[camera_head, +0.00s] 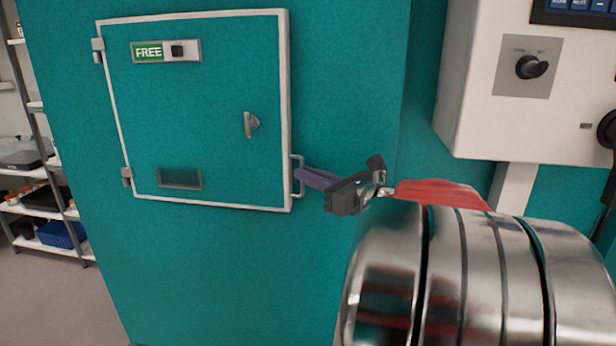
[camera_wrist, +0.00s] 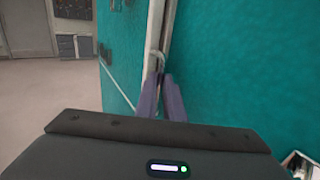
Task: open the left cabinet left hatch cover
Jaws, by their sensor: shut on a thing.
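The hatch cover (camera_head: 215,110) is a teal panel with a pale rim on the front of the teal cabinet (camera_head: 345,80). It has a green FREE sign (camera_head: 148,52), a small latch (camera_head: 250,124) and hinges on its left edge. I cannot tell if it is flush or slightly ajar. A pale loop handle (camera_head: 299,163) sits low at its right edge. My gripper (camera_head: 304,178) has its purple fingers shut on this handle, reaching in from the right. In the wrist view the fingers (camera_wrist: 161,97) meet at the handle (camera_wrist: 156,60), partly hiding it, beside the cover (camera_wrist: 122,75).
A white control box (camera_head: 475,90) with a black knob (camera_head: 530,67) is on the right, near my arm. Shelves (camera_head: 40,190) with trays stand at the far left. The floor (camera_head: 60,300) left of the cabinet is clear.

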